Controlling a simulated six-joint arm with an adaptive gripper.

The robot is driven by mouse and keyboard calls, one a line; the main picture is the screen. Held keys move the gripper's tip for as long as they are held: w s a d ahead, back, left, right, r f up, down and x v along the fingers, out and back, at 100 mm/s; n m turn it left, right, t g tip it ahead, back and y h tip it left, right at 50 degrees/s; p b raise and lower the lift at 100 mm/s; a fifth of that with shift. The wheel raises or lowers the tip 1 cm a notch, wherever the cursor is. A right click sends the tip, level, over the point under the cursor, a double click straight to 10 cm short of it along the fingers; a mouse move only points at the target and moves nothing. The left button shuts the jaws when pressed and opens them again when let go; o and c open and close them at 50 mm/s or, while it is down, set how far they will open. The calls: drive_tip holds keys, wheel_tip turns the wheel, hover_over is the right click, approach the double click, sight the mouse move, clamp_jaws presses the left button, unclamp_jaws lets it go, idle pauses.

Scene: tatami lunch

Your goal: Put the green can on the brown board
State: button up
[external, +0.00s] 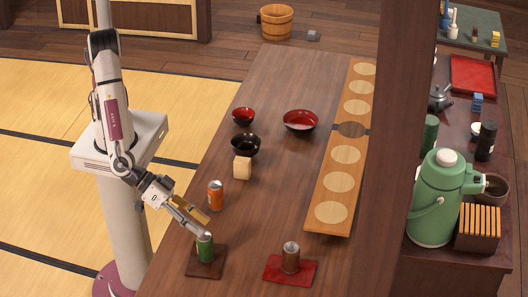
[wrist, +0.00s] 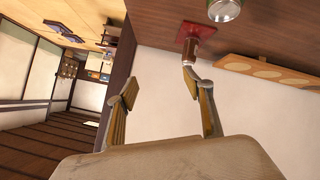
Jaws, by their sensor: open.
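The green can (external: 205,249) stands upright on the small square dark brown board (external: 217,267) at the near left edge of the table. Its top end shows at the upper edge of the wrist view (wrist: 224,10). My gripper (external: 204,227) is open, with its fingers just above and beside the top of the can. In the wrist view my gripper (wrist: 160,86) has its two fingers spread with nothing between them. The wrist view does not show the brown board.
A brown can (external: 291,258) stands on a red board (external: 273,276) to the right. An orange can (external: 215,195), a beige block (external: 242,168) and bowls (external: 245,145) stand farther back. A long wooden board (external: 317,226) with pale circles lies at right. The table's middle is clear.

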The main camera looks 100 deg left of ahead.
drive_tip(key=s+a+r+m+g+h, duration=0.2)
drive_tip(key=a+r+m+h, duration=0.25)
drive_tip(key=a+r, duration=1.1)
drive_tip(key=s+a+f+g+y, duration=0.2)
drive_tip(key=s+a+y, duration=0.3)
drive_tip(key=s+a, duration=1.6)
drive_tip(key=a+g, duration=0.1)
drive_tip(key=a, duration=0.2)
drive_tip(key=shift+a+g, duration=0.2)
drive_tip(key=shift+g, duration=0.1)
